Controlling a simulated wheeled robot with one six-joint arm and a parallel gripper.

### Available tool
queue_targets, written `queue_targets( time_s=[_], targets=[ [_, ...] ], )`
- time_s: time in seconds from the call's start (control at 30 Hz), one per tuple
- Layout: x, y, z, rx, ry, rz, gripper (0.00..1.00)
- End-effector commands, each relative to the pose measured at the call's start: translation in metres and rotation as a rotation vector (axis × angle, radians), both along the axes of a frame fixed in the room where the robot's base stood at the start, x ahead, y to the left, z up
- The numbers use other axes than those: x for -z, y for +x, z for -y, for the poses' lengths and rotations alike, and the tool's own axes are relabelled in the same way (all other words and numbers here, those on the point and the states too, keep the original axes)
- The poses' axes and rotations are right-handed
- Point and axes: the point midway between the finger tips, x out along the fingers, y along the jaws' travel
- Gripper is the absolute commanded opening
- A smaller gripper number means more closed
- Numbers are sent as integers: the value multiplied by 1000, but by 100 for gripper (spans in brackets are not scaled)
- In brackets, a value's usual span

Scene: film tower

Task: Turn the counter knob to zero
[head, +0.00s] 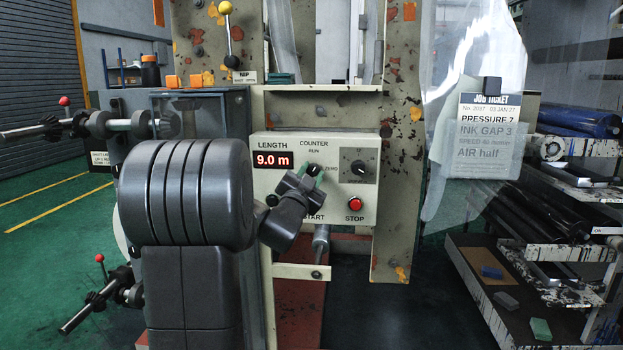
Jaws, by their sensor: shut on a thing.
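The counter knob (314,169) is on the cream control panel (262,182), below the words COUNTER and RUN and just left of ZERO. The red LENGTH display (273,160) reads 9.0 m.
A dial (358,167) and the red STOP button (355,204) sit right of my gripper. The START button is hidden behind my arm. A job ticket (487,120) hangs at the right, behind clear film. A rack (575,225) with rolls stands far right.

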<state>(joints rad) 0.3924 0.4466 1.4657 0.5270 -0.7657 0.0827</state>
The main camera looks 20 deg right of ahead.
Motion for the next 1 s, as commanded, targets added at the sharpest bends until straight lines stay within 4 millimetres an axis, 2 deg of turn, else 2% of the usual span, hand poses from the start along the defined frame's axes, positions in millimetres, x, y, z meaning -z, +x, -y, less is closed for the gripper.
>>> queue_targets(
  time_s=[0.6, 1.0],
  targets=[
    [-7, 2, -2, 0, 499, 304, 8],
    [-7, 2, -2, 0, 757, 461, 8]
  ],
)
